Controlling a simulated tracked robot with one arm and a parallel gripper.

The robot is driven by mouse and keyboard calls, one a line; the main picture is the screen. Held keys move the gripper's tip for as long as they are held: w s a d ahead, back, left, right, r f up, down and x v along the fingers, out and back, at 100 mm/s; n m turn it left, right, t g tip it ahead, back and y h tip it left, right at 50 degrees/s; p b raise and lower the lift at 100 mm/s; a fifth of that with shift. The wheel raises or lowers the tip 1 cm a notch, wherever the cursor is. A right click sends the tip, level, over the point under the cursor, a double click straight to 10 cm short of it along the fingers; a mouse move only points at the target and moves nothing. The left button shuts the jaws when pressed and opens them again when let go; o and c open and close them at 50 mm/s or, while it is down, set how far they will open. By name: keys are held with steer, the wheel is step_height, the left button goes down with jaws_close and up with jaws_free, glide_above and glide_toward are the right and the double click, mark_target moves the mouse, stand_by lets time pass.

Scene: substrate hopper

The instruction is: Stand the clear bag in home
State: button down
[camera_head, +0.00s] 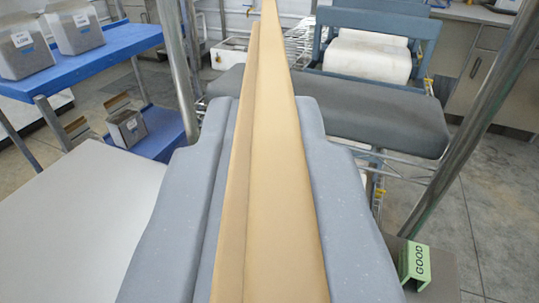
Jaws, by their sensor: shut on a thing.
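My gripper (263,106) shows as two grey fingers pointing away from me, shut on a long tan, folded-looking piece (278,180). The piece runs from the bottom edge up past the top of the picture. Its full shape is out of view, and I cannot tell whether it is part of a bag. Clear-sided bags with dark fill stand upright on the blue shelf at upper left: one labelled LOW (22,58) and one beside it (76,38). A smaller one (124,132) stands on the lower blue shelf. No place marked home is readable.
A pale tabletop (85,225) lies at lower left, bare where visible. A green GOOD sign (416,263) stands at lower right. Metal posts (179,75) rise on both sides. A dark padded bench (360,112) with a white roll (368,58) behind it is ahead.

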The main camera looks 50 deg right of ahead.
steer(key=shift+f, duration=0.4)
stand_by(0.3)
steer(key=c, duration=1.4)
jaws_free()
steer(key=shift+c, duration=0.2)
steer(key=shift+f, duration=0.1)
